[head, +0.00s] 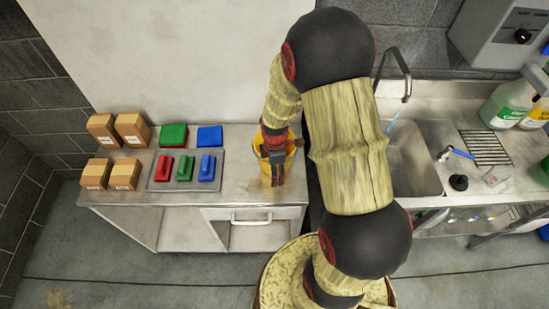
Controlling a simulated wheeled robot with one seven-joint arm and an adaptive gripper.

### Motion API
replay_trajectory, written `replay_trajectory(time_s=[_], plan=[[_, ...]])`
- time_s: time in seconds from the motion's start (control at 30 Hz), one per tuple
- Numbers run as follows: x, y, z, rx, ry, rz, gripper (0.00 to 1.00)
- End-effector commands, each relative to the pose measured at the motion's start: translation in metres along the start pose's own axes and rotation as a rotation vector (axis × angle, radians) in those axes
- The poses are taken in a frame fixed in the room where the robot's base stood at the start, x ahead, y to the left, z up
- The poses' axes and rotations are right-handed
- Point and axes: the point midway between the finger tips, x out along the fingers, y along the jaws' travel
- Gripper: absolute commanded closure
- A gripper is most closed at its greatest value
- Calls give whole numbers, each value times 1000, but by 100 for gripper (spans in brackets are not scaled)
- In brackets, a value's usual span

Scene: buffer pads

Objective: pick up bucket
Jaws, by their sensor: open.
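A yellow bucket (291,167) stands on the metal counter near its right end, mostly hidden under my gripper. My gripper (276,172) is open and is over the bucket, pointing down. My arm covers the view to the right of it. I cannot tell whether the fingers touch the bucket or are around its rim or handle.
A tray (151,182) with red, green and blue handled pads lies left of the bucket. A green pad (173,135) and a blue pad (210,136) lie behind it. Several cardboard boxes (125,175) stand farther left. A sink (415,160) and bottles (507,104) are at the right.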

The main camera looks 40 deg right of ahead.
Motion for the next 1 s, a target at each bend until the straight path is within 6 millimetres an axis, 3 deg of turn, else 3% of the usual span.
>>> replay_trajectory(time_s=[0.2, 0.5, 1.0], plan=[[27, -1, 1, 0, 0, -1, 39], [30, -1, 1, 1, 0, 0, 39], [30, -1, 1, 1, 0, -1, 68]])
